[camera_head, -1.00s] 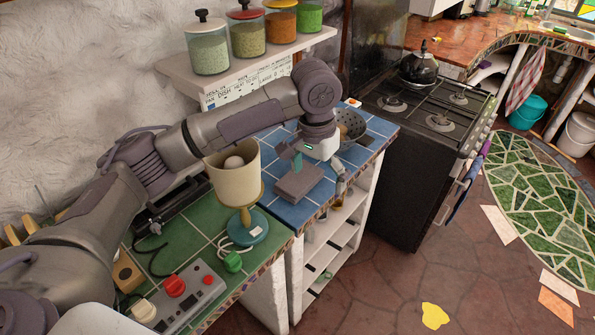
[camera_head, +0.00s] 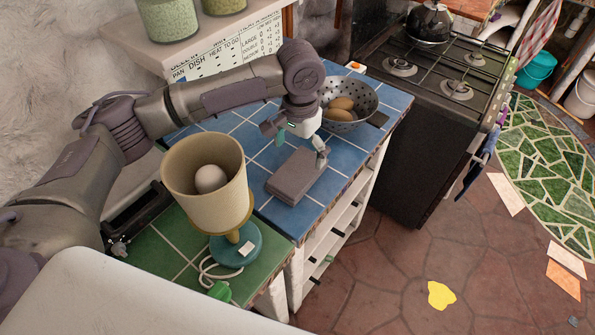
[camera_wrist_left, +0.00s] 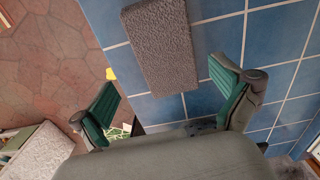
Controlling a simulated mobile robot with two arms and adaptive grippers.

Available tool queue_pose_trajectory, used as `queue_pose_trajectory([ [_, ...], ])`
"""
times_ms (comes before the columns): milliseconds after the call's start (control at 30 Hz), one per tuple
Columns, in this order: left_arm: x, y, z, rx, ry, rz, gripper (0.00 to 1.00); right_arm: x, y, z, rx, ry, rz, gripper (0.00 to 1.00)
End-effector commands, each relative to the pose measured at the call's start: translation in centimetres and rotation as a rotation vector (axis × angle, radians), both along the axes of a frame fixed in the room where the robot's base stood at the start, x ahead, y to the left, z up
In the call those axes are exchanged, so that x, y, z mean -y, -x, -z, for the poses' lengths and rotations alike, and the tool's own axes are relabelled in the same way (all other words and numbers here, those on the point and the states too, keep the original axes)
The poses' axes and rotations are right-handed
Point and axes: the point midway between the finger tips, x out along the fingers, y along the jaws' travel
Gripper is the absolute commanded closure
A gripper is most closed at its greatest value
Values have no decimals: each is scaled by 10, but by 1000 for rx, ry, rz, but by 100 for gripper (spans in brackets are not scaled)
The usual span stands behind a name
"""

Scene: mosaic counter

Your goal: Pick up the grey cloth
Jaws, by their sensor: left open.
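The grey cloth (camera_head: 296,175) is a thick folded block lying on the blue tiled counter (camera_head: 261,160), near its front edge. In the left wrist view the grey cloth (camera_wrist_left: 160,45) lies flat, beyond and between the fingertips. My left gripper (camera_head: 297,142) is above the counter at the cloth's far end, fingers spread and empty. In the left wrist view its two green-padded fingers (camera_wrist_left: 168,100) stand wide apart, with the cloth not between the pads. My right gripper is not in view.
A colander (camera_head: 362,100) with potatoes stands behind my left gripper. A lamp (camera_head: 207,175) with a cream shade stands left of the cloth on the green tiles. The stove (camera_head: 430,130) is to the right. Blue tiles around the cloth are mostly bare.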

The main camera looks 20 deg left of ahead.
Motion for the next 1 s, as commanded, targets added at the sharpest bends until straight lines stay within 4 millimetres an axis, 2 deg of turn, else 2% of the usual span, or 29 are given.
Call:
queue_pose_trajectory([
  [167,-1,0,16,0,-1,-1,0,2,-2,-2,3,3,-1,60],
  [267,-2,0,23,-2,-2,-1,0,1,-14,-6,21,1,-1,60],
  [400,-4,1,42,-3,-3,-2,0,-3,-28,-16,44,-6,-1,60],
  [600,-4,0,67,-1,-1,-1,0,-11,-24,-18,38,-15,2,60],
  [833,-4,0,69,1,-1,0,0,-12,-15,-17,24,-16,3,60],
  [867,-4,0,69,1,-1,0,2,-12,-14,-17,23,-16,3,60],
  [1000,-4,0,69,1,-1,0,25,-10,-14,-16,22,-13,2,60],
])
